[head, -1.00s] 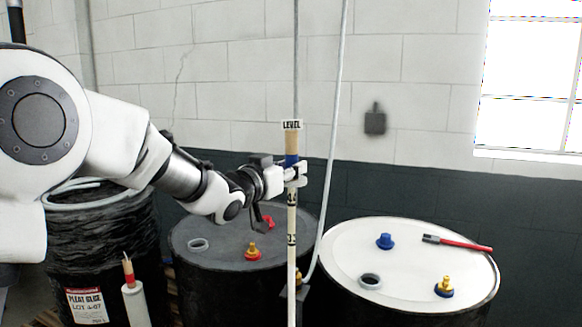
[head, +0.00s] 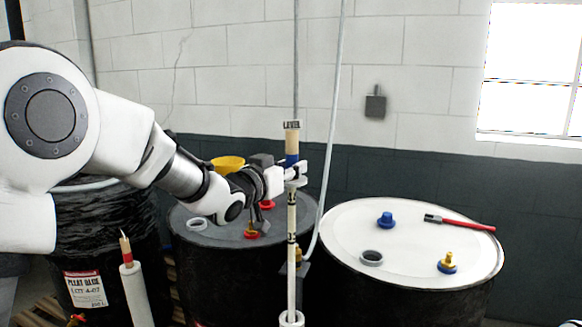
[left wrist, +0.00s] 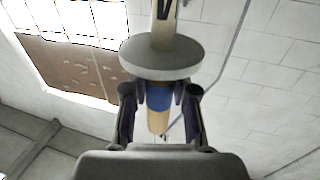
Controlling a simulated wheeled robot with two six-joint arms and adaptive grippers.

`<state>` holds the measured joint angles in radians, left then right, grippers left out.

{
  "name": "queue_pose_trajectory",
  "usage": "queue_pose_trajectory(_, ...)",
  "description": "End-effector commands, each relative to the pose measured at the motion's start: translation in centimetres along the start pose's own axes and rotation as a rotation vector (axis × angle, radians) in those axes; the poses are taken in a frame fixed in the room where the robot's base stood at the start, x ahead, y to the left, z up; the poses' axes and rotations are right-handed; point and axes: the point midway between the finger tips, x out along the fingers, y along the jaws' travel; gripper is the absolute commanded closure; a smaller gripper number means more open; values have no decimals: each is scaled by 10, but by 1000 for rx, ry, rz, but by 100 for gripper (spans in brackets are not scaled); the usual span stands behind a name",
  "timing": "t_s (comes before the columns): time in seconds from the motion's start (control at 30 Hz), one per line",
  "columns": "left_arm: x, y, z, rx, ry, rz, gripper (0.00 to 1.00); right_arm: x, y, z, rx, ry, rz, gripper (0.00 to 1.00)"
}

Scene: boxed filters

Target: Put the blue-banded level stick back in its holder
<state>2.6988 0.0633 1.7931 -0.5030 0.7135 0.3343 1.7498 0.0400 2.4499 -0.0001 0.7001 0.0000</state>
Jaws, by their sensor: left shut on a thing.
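The level stick (head: 292,212) is a thin pale rod with dark marks, a LEVEL label and a blue band near its top. It stands upright in the head view. My left gripper (head: 295,172) is shut on it at the blue band. The left wrist view shows the blue band (left wrist: 158,97) between the fingers, beside a grey disc-shaped collar (left wrist: 160,58). A white tube mouth (head: 291,318), perhaps the holder, shows at the bottom edge under the stick. I cannot tell whether the stick's lower end is inside it. My right gripper is not in view.
A dark drum (head: 195,250) with fittings and a yellow funnel (head: 228,163) stands behind the stick. A white-topped drum (head: 410,235) stands right. A red-banded stick sits in a white tube (head: 138,295) at left. A pale hose (head: 333,130) hangs just right of the stick.

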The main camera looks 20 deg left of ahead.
Motion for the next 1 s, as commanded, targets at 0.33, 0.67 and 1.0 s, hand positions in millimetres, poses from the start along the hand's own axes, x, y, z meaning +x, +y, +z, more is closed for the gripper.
queue_pose_trajectory(0.33,0,0,15,-1,0,0,100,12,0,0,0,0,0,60)
queue_pose_trajectory(0.67,0,0,41,-1,1,0,100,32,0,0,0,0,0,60)
queue_pose_trajectory(1.0,0,0,69,-1,0,0,100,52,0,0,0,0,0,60)
